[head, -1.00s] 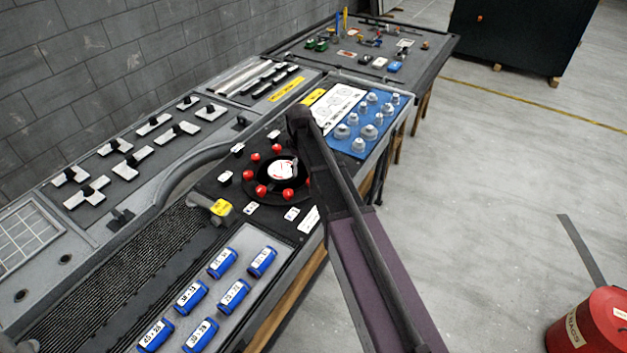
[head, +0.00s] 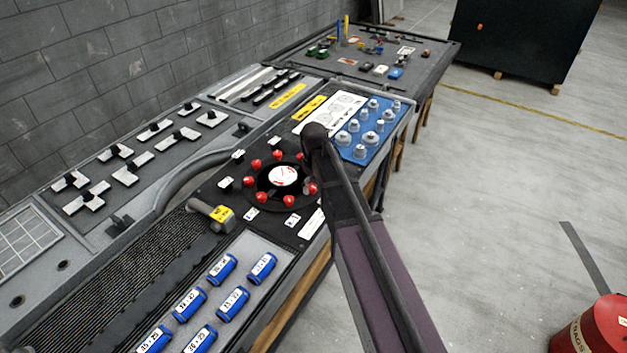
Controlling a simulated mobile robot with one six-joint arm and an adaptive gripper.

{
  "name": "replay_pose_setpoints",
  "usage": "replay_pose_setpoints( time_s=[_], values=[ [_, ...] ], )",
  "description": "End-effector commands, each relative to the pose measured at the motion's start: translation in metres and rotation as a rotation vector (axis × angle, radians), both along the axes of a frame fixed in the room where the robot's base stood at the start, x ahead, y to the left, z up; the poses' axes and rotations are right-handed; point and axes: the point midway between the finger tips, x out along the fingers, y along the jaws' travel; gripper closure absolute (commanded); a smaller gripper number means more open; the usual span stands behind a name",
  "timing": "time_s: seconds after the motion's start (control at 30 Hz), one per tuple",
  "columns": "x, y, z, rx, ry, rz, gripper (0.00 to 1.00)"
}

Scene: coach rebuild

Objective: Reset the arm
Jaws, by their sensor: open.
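My arm (head: 375,270) reaches from the lower right up to a dark rounded joint (head: 316,140) over the near workbench. I cannot make out my gripper or its fingertips; the arm hides what lies behind it. Beside the joint, to its lower left, is a round black fixture with a white disc (head: 284,176) and several red knobs around it. I see nothing held.
Blue labelled cylinders (head: 235,303) lie in the near tray, beside a ribbed black mat (head: 130,280). A blue panel (head: 348,153) holds grey knobs. A farther table (head: 431,62) carries small parts.

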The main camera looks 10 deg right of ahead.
Motion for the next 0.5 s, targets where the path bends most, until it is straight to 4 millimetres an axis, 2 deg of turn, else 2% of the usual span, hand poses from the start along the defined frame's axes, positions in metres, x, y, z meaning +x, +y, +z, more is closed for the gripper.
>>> replay_pose_setpoints(
  time_s=[0.27,0.37,0.5],
  values=[
    [-0.005,-0.002,0.000,0.000,0.000,-0.012,0.17],
    [-0.018,-0.009,0.000,0.000,0.000,-0.053,0.17],
    [-0.053,-0.026,0.000,0.000,0.000,-0.170,0.17]
  ],
)
